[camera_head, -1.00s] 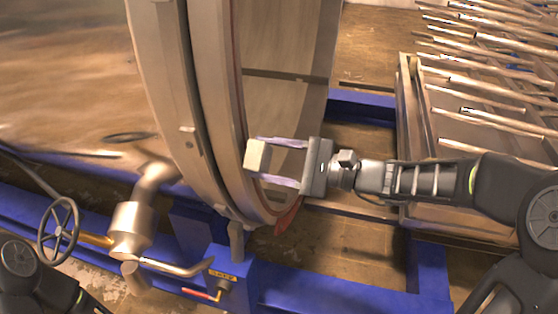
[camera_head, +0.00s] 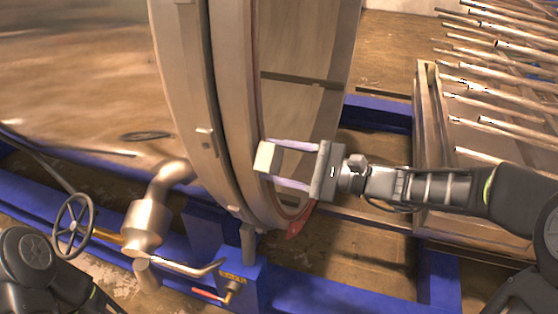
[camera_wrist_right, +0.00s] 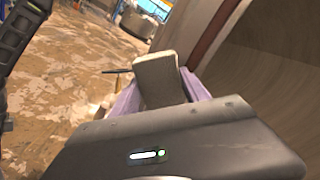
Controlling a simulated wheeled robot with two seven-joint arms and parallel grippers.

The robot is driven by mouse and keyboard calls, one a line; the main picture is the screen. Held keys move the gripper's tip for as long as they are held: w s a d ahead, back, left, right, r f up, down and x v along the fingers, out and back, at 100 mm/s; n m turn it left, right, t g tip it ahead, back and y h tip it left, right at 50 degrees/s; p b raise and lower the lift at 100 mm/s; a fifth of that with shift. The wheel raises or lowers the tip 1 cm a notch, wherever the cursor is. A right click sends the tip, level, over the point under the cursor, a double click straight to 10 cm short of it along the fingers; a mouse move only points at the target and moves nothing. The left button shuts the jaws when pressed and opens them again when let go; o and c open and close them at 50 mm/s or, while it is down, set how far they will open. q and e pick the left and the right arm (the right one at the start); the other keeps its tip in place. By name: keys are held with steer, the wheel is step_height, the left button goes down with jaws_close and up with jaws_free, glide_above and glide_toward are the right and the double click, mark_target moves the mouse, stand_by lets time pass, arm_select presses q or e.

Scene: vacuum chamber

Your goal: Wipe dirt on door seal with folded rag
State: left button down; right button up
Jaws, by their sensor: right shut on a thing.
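The folded rag (camera_head: 266,157) is a small cream block between the purple fingertips of my right gripper (camera_head: 280,163), which is shut on it. In the head view the rag is at the inner edge of the round chamber door rim, at or very near the reddish door seal (camera_head: 257,100). I cannot tell whether it touches the seal. In the right wrist view the rag (camera_wrist_right: 160,78) stands upright between the fingers, with the rim to its right. I cannot make out distinct dirt on the seal. My left gripper is out of view; only part of my left arm shows at lower left.
A blue frame (camera_head: 330,292) runs below the chamber. A handwheel (camera_head: 73,226) and a metal valve pipe (camera_head: 146,224) stand at lower left. A rack with several metal rods (camera_head: 490,80) is at the right. Open floor (camera_head: 330,245) shows below my right arm.

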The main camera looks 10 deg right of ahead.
mark_target(283, 150)
steer(key=shift+x, duration=0.85)
steer(key=shift+w+d, duration=0.1)
steer(key=shift+w+d, duration=0.55)
steer(key=shift+w, duration=0.2)
steer(key=shift+w+d, duration=0.55)
steer(key=shift+w, duration=0.25)
steer(key=shift+a+b, duration=0.15)
steer(key=shift+b, duration=0.15)
steer(key=shift+s+a, duration=0.1)
